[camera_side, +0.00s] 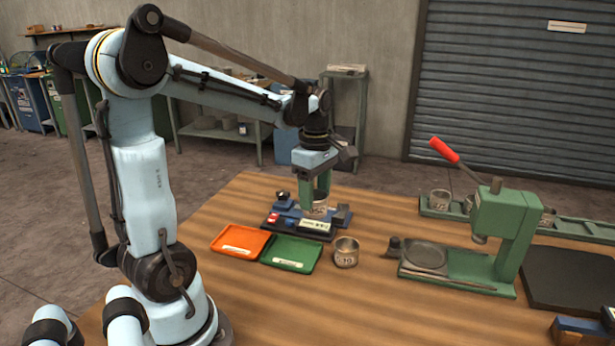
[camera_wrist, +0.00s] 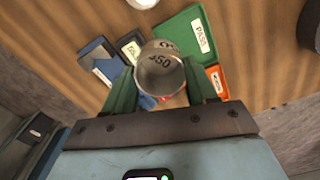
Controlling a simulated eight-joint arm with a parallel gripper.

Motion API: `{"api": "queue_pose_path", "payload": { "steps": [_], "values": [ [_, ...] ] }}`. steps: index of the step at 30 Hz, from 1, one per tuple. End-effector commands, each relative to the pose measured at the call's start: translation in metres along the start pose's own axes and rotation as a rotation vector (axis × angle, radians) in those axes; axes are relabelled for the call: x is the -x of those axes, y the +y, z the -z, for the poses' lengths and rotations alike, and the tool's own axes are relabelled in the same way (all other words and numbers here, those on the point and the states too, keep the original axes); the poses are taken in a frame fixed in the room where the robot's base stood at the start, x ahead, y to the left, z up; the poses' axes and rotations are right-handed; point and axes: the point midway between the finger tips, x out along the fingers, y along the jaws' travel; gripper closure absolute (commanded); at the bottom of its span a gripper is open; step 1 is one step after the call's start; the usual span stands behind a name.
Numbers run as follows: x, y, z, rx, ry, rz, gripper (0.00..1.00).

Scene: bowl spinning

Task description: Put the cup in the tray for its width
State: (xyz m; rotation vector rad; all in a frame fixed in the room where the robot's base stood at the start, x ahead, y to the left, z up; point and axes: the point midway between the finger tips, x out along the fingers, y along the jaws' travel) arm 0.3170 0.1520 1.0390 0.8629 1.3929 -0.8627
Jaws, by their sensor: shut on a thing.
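My gripper (camera_side: 317,200) is shut on a metal cup (camera_side: 320,207), its green fingers on either side. The cup is over or at the blue and black gauge fixture (camera_side: 299,222); I cannot tell whether it touches it. In the wrist view the held cup (camera_wrist: 160,70) shows its open mouth and a printed number, partly readable as 50. The green tray (camera_side: 293,247) and the orange tray (camera_side: 240,236) lie empty in front of the fixture. The wrist view shows a PASS label on the green tray (camera_wrist: 178,33); the orange tray (camera_wrist: 222,80) is partly hidden.
A second metal cup (camera_side: 346,252) stands on the table right of the green tray. A green lever press (camera_side: 505,225) with a red handle stands to the right. Behind it a green rack (camera_side: 570,228) holds more cups. The front middle of the table is clear.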

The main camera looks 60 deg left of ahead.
Motion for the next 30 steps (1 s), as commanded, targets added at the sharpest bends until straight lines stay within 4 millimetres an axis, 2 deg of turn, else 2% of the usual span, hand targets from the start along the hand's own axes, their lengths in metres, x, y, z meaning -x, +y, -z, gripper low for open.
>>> {"api": "queue_pose_path", "payload": {
  "steps": [1,3,9,17,30],
  "values": [
    [-0.004,-0.013,0.008,0.005,0.0,0.0,0.78],
    [-0.009,-0.027,0.015,0.004,0.0,0.0,0.78],
    [-0.018,-0.049,0.026,0.0,0.0,0.0,0.78],
    [-0.033,-0.051,0.027,-0.001,0.0,0.0,0.78],
    [-0.077,-0.051,0.026,-0.001,0.0,0.0,0.78]
  ]
}}
